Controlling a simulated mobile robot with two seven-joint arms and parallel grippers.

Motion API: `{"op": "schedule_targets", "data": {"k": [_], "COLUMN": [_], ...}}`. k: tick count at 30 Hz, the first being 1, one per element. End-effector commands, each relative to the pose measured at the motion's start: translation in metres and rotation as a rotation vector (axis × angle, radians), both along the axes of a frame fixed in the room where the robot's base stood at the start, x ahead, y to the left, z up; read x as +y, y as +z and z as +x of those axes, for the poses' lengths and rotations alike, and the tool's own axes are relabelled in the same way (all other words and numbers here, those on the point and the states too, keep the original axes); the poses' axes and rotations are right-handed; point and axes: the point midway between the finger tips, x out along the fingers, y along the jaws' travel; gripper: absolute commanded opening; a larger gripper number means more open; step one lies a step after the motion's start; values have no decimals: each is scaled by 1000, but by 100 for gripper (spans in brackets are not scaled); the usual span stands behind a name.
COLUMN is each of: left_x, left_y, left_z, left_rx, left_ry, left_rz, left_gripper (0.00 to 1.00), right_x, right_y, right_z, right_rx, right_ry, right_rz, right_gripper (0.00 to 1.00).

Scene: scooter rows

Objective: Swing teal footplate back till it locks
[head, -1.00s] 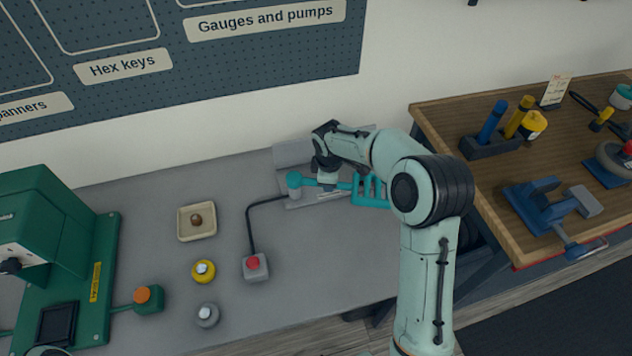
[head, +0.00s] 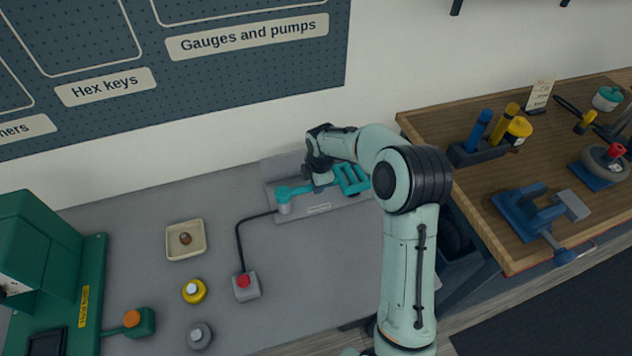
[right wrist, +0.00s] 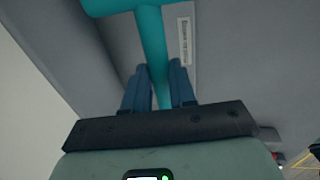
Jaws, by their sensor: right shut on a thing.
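The teal footplate (head: 351,179) is a slotted plate on a teal bar. The bar runs from a round pivot post (head: 284,202) at the left, up and right across a grey base (head: 318,210) on the bench. My right gripper (head: 320,184) is down over the bar, between pivot and slotted plate. In the right wrist view its two blue fingers (right wrist: 159,70) are closed on either side of the teal bar (right wrist: 150,35). My forearm covers part of the base's far side. No lock or catch can be made out. My left gripper is out of view.
A red button box (head: 246,287) is cabled to the base. A green machine (head: 60,270) stands far left. A wooden bench (head: 480,205) with tools is right.

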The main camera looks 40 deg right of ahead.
Motion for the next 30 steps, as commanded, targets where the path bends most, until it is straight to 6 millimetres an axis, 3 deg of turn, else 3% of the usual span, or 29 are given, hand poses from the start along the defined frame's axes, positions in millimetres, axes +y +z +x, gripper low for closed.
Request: {"op": "schedule_targets", "data": {"k": [7, 8, 9, 10, 20, 26, 30], "left_x": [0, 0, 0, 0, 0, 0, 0], "left_y": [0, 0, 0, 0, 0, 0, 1], "left_z": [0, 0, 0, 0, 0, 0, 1], "left_rx": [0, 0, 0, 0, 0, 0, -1], "left_ry": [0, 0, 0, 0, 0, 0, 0], "left_rz": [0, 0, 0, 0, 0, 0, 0], "left_gripper": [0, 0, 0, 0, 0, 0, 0], "right_x": [0, 0, 0, 0, 0, 2, 5], "right_y": [1, 1, 1, 1, 4, 32, 64], "right_z": [2, 2, 2, 2, 1, -4, -9], "right_rx": [-7, -7, -6, -6, -5, -9, -10], "right_ry": [12, 11, 11, 10, 6, 6, 6], "right_rz": [-7, -6, -6, -6, -4, -5, -6], "right_gripper": [0, 35, 48, 51, 51, 51, 51]}}
